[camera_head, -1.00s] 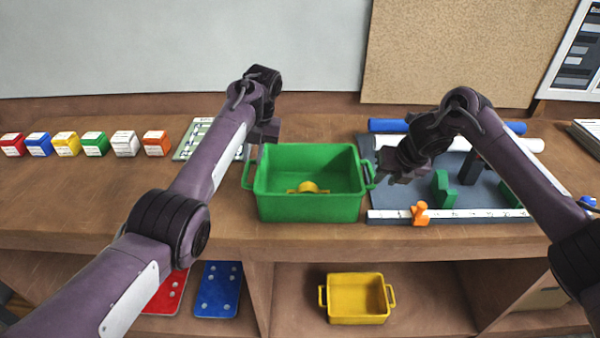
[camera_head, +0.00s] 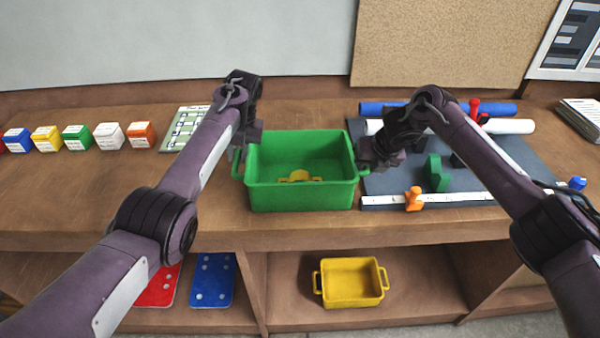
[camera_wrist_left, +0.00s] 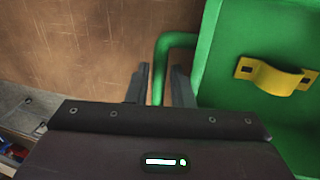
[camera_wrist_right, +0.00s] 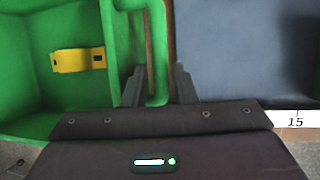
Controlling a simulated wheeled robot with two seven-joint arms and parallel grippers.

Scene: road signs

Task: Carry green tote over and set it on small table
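The green tote (camera_head: 302,195) stands upright on the wooden bench top, with a yellow curved piece (camera_head: 300,177) inside it. My left gripper (camera_head: 240,157) is at the tote's left handle. In the left wrist view its two fingers (camera_wrist_left: 160,88) are apart, with the green handle (camera_wrist_left: 163,60) between them. My right gripper (camera_head: 364,160) is at the right handle. In the right wrist view its fingers (camera_wrist_right: 158,88) are apart on either side of the handle (camera_wrist_right: 158,50). No small table can be made out in these views.
Colored blocks (camera_head: 76,137) line the bench at left. A grey mat (camera_head: 470,182) with rolls, small figures and a white ruler (camera_head: 460,201) lies close to the tote's right. A yellow bin (camera_head: 350,285) and red and blue boards (camera_head: 212,280) are on the shelf below.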

